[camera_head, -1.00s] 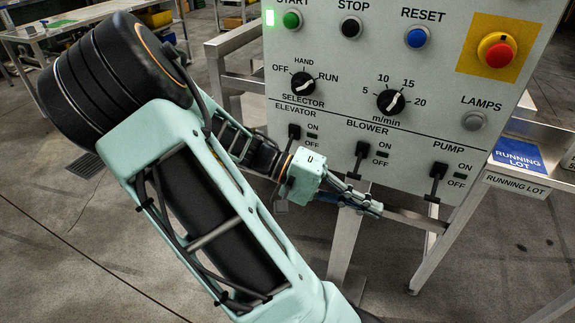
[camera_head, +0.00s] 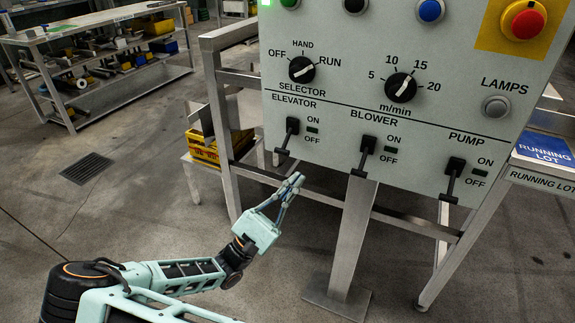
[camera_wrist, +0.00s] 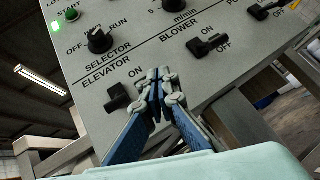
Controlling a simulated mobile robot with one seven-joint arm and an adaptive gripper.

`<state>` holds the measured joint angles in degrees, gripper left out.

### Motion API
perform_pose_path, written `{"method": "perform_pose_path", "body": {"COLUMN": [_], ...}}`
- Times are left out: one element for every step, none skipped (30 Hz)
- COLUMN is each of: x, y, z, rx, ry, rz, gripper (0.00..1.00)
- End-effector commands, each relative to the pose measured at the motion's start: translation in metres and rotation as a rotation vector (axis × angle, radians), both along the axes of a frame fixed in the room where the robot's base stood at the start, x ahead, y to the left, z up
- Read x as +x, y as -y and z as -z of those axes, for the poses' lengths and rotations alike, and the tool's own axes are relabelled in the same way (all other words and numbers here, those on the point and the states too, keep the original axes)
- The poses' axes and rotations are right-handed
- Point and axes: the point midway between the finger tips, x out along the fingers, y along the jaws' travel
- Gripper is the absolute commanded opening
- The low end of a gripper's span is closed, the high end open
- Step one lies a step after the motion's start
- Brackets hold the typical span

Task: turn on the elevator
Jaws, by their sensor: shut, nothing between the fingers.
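The elevator switch (camera_head: 288,134) is a black toggle lever under the ELEVATOR label on the grey panel (camera_head: 330,105). Its lever points down toward OFF, and the small indicator beside it is dark. It also shows in the wrist view (camera_wrist: 118,96), just left of my fingertips. My gripper (camera_head: 293,184) is shut and empty, below the elevator switch and apart from it in the head view. In the wrist view my closed fingertips (camera_wrist: 158,76) appear in front of the panel, between the elevator and blower switches.
The blower switch (camera_head: 365,152) and pump switch (camera_head: 453,176) also point down, to the right. Above are the selector knob (camera_head: 302,69), at RUN, and the speed knob (camera_head: 402,87). A metal frame (camera_head: 235,150) stands behind, with yellow bins (camera_head: 205,150) at left.

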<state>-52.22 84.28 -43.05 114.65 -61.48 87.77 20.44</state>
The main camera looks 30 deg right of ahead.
Motion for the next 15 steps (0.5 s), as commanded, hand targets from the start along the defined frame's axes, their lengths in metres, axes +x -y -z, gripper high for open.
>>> {"method": "perform_pose_path", "body": {"x": [0.008, 0.013, 0.018, 0.022, 0.025, 0.029, 0.032, 0.034, 0.036, 0.038, 0.039, 0.041, 0.041, 0.042, 0.042], "y": [-0.01, -0.015, -0.021, -0.026, -0.031, -0.036, -0.039, -0.043, -0.046, -0.048, -0.051, -0.052, -0.054, -0.055, -0.056], "z": [0.016, 0.021, 0.029, 0.035, 0.04, 0.046, 0.051, 0.055, 0.059, 0.062, 0.064, 0.066, 0.068, 0.069, 0.069], "rx": [-0.044, -0.069, -0.099, -0.121, -0.14, -0.166, -0.183, -0.198, -0.216, -0.228, -0.237, -0.247, -0.254, -0.258, -0.261], "ry": [-0.052, -0.083, -0.118, -0.145, -0.168, -0.196, -0.217, -0.233, -0.252, -0.264, -0.274, -0.284, -0.29, -0.295, -0.298], "rz": [-0.027, -0.04, -0.055, -0.067, -0.077, -0.088, -0.096, -0.103, -0.112, -0.116, -0.12, -0.124, -0.126, -0.128, -0.13], "gripper": [0.0, 0.0, 0.0, 0.0, 0.0, 0.0, 0.0, 0.0, 0.0, 0.0, 0.0, 0.0, 0.0, 0.0, 0.0]}}
